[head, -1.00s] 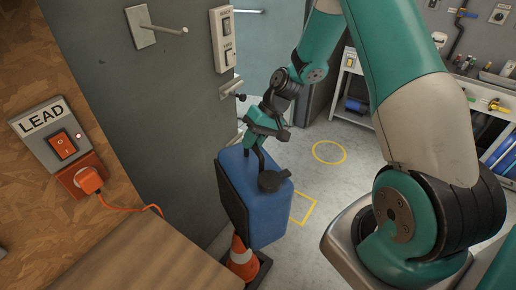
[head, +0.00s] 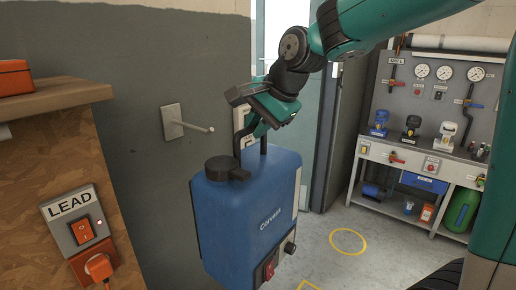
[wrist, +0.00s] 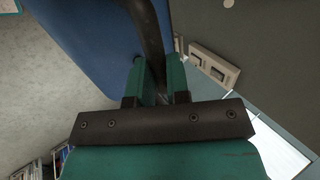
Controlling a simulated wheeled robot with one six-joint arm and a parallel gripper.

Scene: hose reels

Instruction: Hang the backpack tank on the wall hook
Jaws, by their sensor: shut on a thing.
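The blue backpack tank (head: 235,225) hangs upright in the air from my gripper (head: 254,128). It has a black cap, a printed label and a red switch low on its front. My gripper is shut on its black top handle, which passes between the green fingers in the wrist view (wrist: 156,82). The tank's blue side (wrist: 85,35) also shows there. The wall hook (head: 190,124), a pale plate with a peg sticking out, is on the grey wall. It lies left of the gripper and above the tank's cap in the picture, apart from both.
A wooden cabinet with a LEAD switch box (head: 78,222) and orange plug stands at the left. A wall switch panel (wrist: 213,66) is partly hidden behind the gripper in the head view. A workbench (head: 420,165) with gauges stands at the right. The floor between is open.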

